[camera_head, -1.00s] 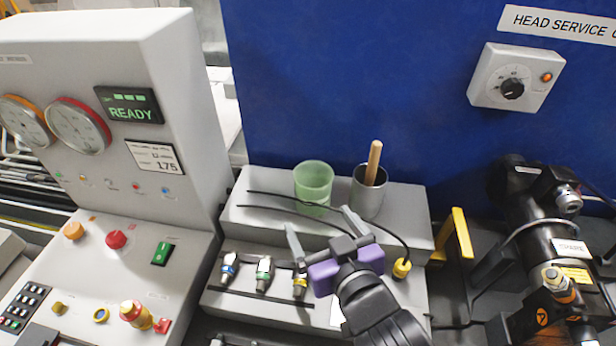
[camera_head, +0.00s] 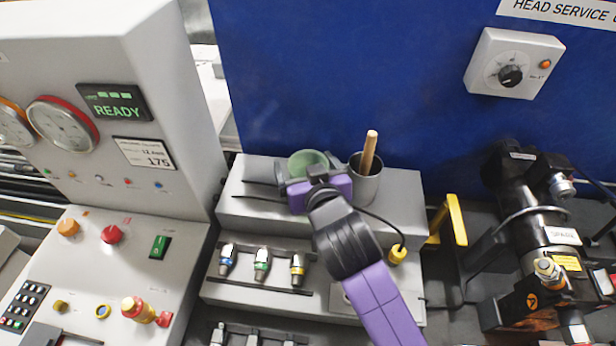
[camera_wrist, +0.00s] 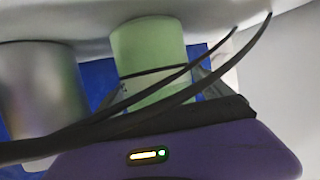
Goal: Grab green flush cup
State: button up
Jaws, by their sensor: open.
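The green cup (camera_head: 307,159) stands on the upper shelf of the grey rack, mostly hidden behind my gripper in the head view. In the wrist view the translucent green cup (camera_wrist: 148,48) is near the top middle, with dark cables crossing in front of it. My gripper (camera_head: 312,174) is open right at the cup, its fingers appearing to either side of it. It is not closed on the cup. I cannot tell how far the cup is between the fingers.
A metal cup (camera_head: 366,188) holding a wooden handle (camera_head: 370,150) stands close to the right of the green cup. It also shows at left in the wrist view (camera_wrist: 42,90). A blue wall (camera_head: 330,80) rises behind. Several fittings (camera_head: 262,264) stand on the lower step.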

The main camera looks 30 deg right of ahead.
jog(key=shift+w, duration=0.2)
jog(key=c, duration=1.5)
jog(key=shift+o, duration=0.2)
jog(key=shift+r, duration=0.1)
